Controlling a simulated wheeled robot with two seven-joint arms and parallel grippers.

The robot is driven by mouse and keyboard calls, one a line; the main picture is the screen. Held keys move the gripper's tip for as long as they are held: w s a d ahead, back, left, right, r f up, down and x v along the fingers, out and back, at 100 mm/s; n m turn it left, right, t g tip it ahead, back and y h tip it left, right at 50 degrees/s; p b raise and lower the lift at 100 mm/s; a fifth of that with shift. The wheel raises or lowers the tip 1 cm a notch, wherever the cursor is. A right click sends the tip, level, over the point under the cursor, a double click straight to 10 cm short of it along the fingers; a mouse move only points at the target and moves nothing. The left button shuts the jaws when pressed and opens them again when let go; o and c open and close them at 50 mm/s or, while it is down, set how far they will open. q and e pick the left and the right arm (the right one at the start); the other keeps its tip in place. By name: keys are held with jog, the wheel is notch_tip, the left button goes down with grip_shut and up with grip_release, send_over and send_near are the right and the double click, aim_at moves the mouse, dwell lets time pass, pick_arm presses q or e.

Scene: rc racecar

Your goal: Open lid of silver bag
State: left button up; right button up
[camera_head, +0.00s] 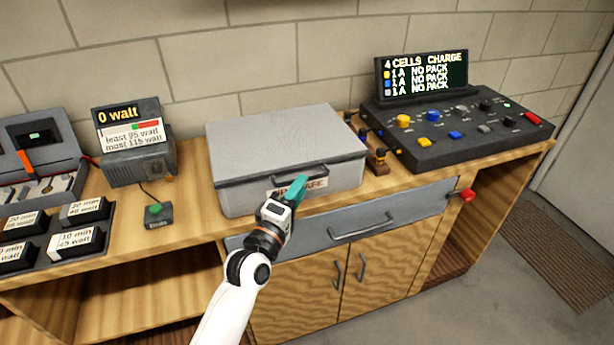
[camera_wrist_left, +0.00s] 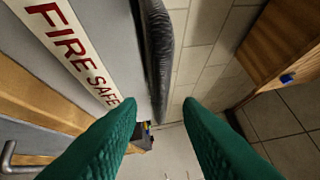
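The silver bag (camera_head: 240,198) is a grey box-like case on the wooden counter, with its flat lid (camera_head: 280,140) closed. A dark handle (camera_head: 298,173) sits on the lid's front edge, above a white label with red letters. The label (camera_wrist_left: 62,48) reads FIRE SAFE in the left wrist view. My left gripper (camera_head: 296,190) is at the front of the bag, just below the handle, partly covering the label. Its green fingers are apart in the left wrist view (camera_wrist_left: 159,104). The handle (camera_wrist_left: 158,50) lies beyond the gap between them; contact is not visible. My right gripper is not in view.
A charger panel (camera_head: 450,125) with knobs and a screen stands right of the bag. A watt meter (camera_head: 140,150) and a green button (camera_head: 155,210) stand left. A drawer (camera_head: 400,218) with a handle is below the bag. The wall is close behind.

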pick_arm(q)
jog(key=shift+x, duration=1.95)
grip_shut()
